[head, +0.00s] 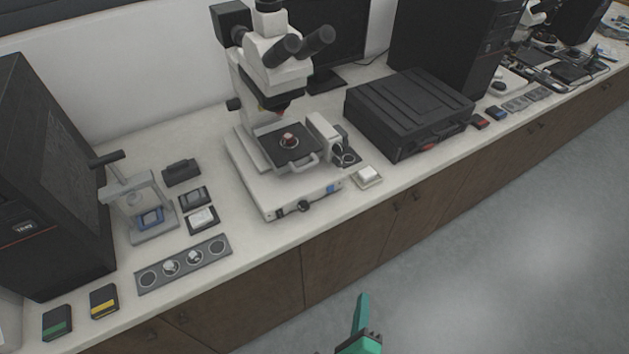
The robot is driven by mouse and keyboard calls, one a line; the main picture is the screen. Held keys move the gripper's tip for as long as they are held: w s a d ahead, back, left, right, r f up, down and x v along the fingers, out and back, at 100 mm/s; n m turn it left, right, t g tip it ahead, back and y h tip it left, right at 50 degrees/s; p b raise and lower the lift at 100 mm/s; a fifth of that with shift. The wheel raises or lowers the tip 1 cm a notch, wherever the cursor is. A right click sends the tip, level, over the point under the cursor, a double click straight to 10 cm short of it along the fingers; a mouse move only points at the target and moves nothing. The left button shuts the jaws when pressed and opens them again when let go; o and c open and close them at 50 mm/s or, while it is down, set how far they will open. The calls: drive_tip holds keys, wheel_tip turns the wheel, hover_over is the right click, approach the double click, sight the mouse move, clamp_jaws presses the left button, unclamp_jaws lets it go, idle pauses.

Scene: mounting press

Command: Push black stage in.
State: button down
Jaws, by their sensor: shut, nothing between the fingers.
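The black stage (272,147) is a flat square plate on the white microscope (262,182), below its objectives. A light handle (303,164) sticks out from the stage's front edge. A small red and white sample (289,140) sits on a round spot on the stage. I cannot tell how far out the stage stands. My gripper (361,305), teal, is at the bottom of the view, over the floor in front of the bench. Its fingers are shut and empty, well apart from the stage and handle.
A mounting press (143,207) stands left of the microscope, with a holder strip (184,264) in front. A black case (408,112) stands to the right. A small white-topped block (367,176) lies near the bench edge. The floor in front is clear.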

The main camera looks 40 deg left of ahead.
drive_tip(key=w+a+r+m+g+y, duration=0.25)
drive_tip(key=a+r+y, duration=0.35)
drive_tip(key=r, duration=0.4)
drive_tip(key=w+a+r+m+g+y, duration=0.2)
drive_tip(key=w+a+r+g+y, duration=0.25)
drive_tip(key=r+y, duration=0.35)
drive_tip(key=w+a+r, duration=0.2)
drive_tip(key=a, duration=0.4)
drive_tip(key=w+a+r+t+h, duration=0.1)
drive_tip(key=w+a, duration=0.1)
drive_tip(key=a, duration=0.5)
drive_tip(key=shift+r, duration=0.35)
